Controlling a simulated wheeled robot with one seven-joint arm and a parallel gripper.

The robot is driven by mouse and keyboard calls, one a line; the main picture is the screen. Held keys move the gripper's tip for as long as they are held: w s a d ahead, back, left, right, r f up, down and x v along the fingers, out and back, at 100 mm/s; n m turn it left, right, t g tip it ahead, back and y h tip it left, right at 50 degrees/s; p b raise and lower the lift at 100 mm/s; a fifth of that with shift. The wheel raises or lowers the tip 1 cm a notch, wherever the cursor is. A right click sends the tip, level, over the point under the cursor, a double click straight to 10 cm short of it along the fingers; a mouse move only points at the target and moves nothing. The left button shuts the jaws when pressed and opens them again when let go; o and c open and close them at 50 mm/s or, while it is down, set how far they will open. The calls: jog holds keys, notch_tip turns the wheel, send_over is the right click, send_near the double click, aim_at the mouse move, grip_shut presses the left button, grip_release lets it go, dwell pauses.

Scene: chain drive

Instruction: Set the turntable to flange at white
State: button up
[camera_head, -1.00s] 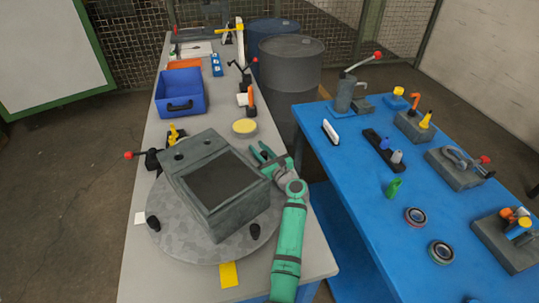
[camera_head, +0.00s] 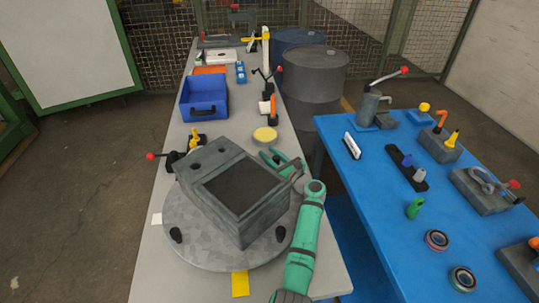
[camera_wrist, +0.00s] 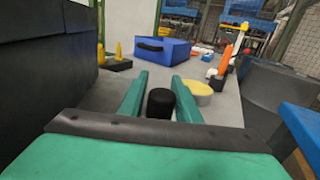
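The turntable (camera_head: 205,250) is a grey round plate on the table, carrying a dark grey housing (camera_head: 262,222) with a black panel on top. Two round dark bosses show on the housing's far-left ledge; I cannot tell which part is the flange. A white marker (camera_head: 157,219) lies left of the plate and a yellow marker (camera_head: 240,284) at its front. Black pegs stand on the rim at left (camera_head: 176,235) and right (camera_head: 280,234). My gripper (camera_head: 277,155) is beyond the housing's right side. In the wrist view its fingers close around another black peg (camera_wrist: 160,104).
A round yellow disc (camera_head: 265,134) lies just beyond my gripper. A red-knobbed black device (camera_head: 172,159) stands behind the plate at left. A blue bin (camera_head: 204,98) is farther back. A blue table (camera_head: 385,215) with tools stands to the right, across a gap.

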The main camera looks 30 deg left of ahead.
aim_at(278, 162)
jog(key=shift+o, duration=0.9)
jog(key=shift+d, duration=0.25)
jog(key=v, duration=1)
jog(key=shift+s+d, duration=0.15)
